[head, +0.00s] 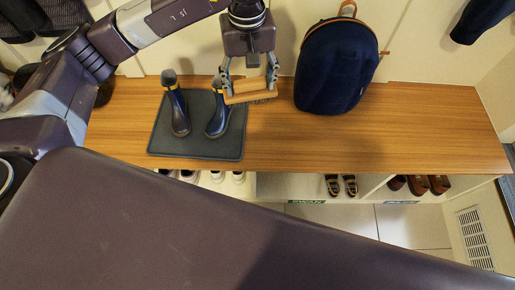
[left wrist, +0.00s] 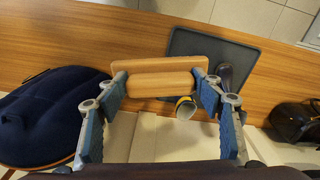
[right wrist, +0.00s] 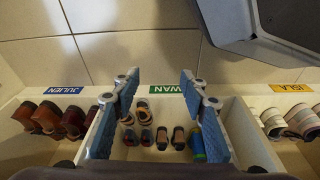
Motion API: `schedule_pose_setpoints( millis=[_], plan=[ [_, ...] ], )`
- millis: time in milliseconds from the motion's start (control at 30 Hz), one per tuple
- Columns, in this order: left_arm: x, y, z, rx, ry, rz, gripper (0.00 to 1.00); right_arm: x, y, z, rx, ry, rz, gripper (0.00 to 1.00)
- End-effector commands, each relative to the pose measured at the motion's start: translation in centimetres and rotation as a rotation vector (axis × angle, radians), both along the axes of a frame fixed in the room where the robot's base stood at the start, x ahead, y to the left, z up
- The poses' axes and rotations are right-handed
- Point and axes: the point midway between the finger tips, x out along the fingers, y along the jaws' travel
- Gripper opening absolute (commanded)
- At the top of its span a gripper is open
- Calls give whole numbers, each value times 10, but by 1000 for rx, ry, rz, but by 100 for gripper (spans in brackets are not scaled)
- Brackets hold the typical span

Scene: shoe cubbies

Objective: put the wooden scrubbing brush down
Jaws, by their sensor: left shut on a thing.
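The wooden scrubbing brush (head: 250,91) is held in my left gripper (head: 249,84), above the wooden bench top (head: 290,140), between the boots and the backpack. Its bristles face down in the head view. In the left wrist view the brush (left wrist: 158,78) lies between the two fingers of my left gripper (left wrist: 160,86), and the bristles are hidden. Whether the brush touches the bench is hard to tell. My right gripper (right wrist: 158,85) is open and empty in the right wrist view, in front of a cubby with small shoes. It does not show in the head view.
A dark boot tray (head: 195,152) with two blue boots (head: 176,110) is left of the brush. A navy backpack (head: 337,65) stands to its right. The bench's right part is clear. Name labels (right wrist: 174,89) mark the cubbies below, which hold shoes.

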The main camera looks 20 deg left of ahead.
Motion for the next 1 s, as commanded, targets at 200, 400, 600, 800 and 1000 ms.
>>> schedule_pose_setpoints(
  millis=[200, 400, 600, 800, 1000],
  plan=[
    [23, -9, -44, 11, -10, 129, 42, 21, 2, 18, 3, -29, -5, 40],
    [29, -11, -59, 17, -9, 170, 42, 26, 3, 33, 3, -36, -6, 40],
    [28, -11, -106, 18, -4, 171, 42, 30, 3, 49, 3, -46, -8, 40],
    [28, -11, -159, 17, -6, 170, 42, 32, 3, 70, 4, -58, -10, 40],
    [28, -11, -198, 17, -8, 168, 42, 33, 2, 88, 5, -66, -11, 40]
  ],
)
